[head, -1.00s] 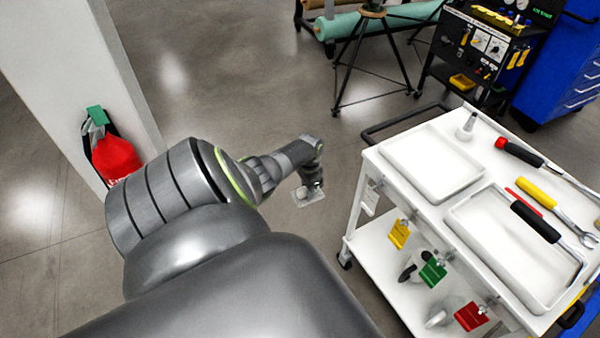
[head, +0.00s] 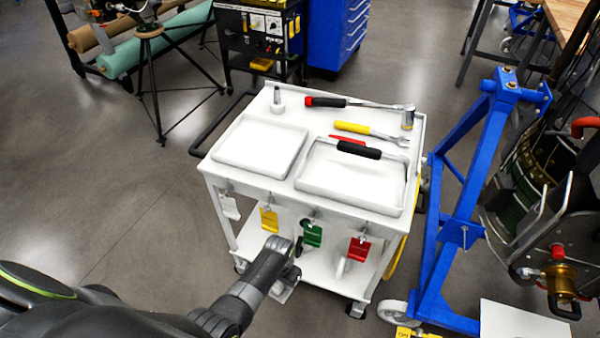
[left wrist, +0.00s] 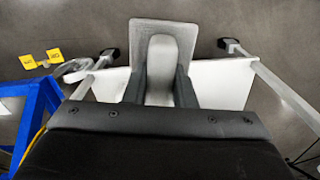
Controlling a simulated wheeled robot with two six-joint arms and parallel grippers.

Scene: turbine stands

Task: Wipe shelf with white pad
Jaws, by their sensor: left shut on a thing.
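My left gripper (head: 289,277) is shut on the white pad, in front of the cart's near side. The pad (head: 281,293) shows as a small light patch below the gripper. In the left wrist view the pad (left wrist: 163,33) is a pale grey plate with a raised handle (left wrist: 162,68) between my two dark fingers. The cart's white lower shelf (head: 322,281) lies behind the gripper; it also shows on both sides of the fingers in the left wrist view (left wrist: 224,86). I cannot tell whether the pad touches the shelf. My right gripper is not in view.
White, yellow (head: 269,219), green (head: 312,234) and red (head: 359,249) tags hang over the lower shelf opening. The cart's top (head: 290,187) holds trays and tools. A blue stand (head: 445,220) is close on the right.

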